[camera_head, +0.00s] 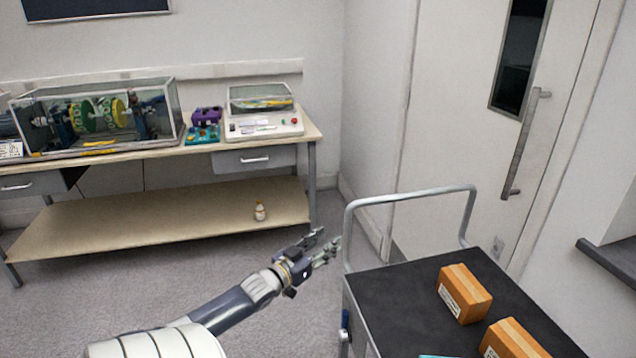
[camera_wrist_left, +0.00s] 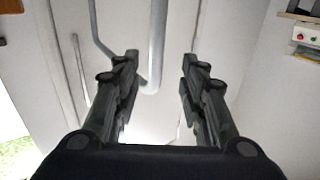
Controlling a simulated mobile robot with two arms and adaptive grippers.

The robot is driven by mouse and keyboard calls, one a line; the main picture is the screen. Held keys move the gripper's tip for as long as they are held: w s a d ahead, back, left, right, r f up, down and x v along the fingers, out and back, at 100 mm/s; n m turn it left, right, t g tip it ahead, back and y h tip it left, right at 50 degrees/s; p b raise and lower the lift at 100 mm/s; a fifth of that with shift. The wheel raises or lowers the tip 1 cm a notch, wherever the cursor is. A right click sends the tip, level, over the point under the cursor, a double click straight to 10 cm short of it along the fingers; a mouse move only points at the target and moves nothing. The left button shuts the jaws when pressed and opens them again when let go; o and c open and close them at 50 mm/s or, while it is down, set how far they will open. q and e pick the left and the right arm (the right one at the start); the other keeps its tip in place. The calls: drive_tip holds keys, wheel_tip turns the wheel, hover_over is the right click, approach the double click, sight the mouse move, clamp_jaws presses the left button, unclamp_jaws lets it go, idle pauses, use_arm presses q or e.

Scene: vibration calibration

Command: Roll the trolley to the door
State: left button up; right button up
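The trolley (camera_head: 400,290) stands at the lower right in the head view, with a black top and a grey tubular handle (camera_head: 410,198) at its far end. The white door (camera_head: 450,130) is behind it, with a long vertical pull handle (camera_head: 525,145) and a dark window. My left gripper (camera_head: 328,245) is open, just left of the trolley handle's left upright. In the left wrist view, my left gripper (camera_wrist_left: 160,68) has its fingers apart, and the curved handle tube (camera_wrist_left: 155,50) shows between them. I cannot tell whether they touch. My right gripper is out of view.
Orange-brown boxes (camera_head: 464,294) lie on the trolley top. A workbench (camera_head: 150,215) along the back wall holds a glass case (camera_head: 95,115) and instruments (camera_head: 262,118); a small bottle (camera_head: 260,211) is on its lower shelf. Grey floor (camera_head: 60,300) is free before the bench. A dark ledge (camera_head: 608,262) juts at right.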

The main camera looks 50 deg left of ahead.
use_arm(q)
drive_tip(key=shift+v, duration=1.2)
